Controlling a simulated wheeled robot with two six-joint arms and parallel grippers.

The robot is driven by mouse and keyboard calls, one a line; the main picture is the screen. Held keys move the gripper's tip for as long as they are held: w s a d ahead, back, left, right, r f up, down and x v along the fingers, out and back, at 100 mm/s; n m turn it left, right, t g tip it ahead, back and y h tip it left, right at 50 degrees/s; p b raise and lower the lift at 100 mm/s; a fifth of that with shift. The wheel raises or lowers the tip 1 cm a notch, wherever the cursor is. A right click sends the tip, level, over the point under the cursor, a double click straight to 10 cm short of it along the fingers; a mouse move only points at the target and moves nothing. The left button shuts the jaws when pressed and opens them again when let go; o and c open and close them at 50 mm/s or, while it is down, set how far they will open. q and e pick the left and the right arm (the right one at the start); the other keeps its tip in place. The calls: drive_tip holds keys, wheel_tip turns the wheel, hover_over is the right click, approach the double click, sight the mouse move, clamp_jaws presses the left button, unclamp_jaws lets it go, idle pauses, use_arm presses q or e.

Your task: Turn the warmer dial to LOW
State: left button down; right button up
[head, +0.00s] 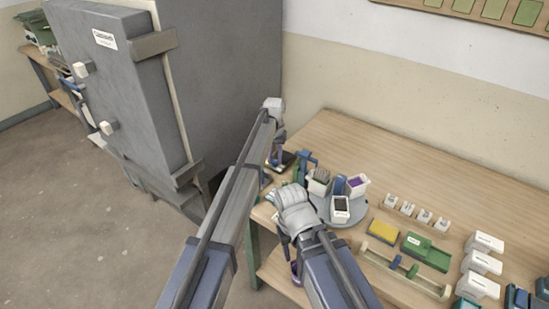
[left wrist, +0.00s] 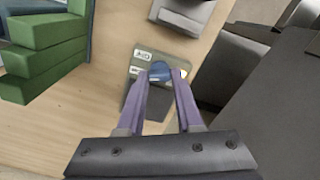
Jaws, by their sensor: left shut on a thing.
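The warmer shows in the left wrist view as a dark block with a pale, labelled front panel (left wrist: 142,56). Its small blue dial (left wrist: 166,70) sits between my left fingertips. My left gripper (left wrist: 160,76) is shut on the dial; its purple fingers cover part of it and the marks around it. The lettering is too small to read, so I cannot tell the dial's setting. In the head view, my left gripper (head: 277,158) reaches down over the dark warmer (head: 286,161) at the table's back left corner. My right gripper (head: 294,270) hangs near the table's front edge, mostly hidden by its wrist.
A grey turntable (head: 345,217) with small buckets stands right of the warmer. Green blocks (left wrist: 45,60) show left in the wrist view. A large grey cabinet (head: 120,90) stands left of the table. White containers (head: 480,262) and a yellow block (head: 383,231) are farther right.

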use_arm(q)
drive_tip(key=c, duration=0.6)
unclamp_jaws()
drive_tip(key=shift+o, duration=0.2)
drive_tip(key=shift+r, duration=0.15)
wheel_tip(320, 180, up, 8)
drive_tip(key=p, duration=0.8)
drive_tip(key=shift+f, duration=0.2)
drive_tip(key=s+a, duration=0.3)
drive_tip(key=s, duration=1.7)
drive_tip(key=s+a+m+y, duration=0.1)
drive_tip(key=s+a, duration=0.2)
drive_tip(key=s, duration=1.6)
drive_tip(key=shift+s+m, duration=0.3)
drive_tip(key=shift+s, duration=0.05)
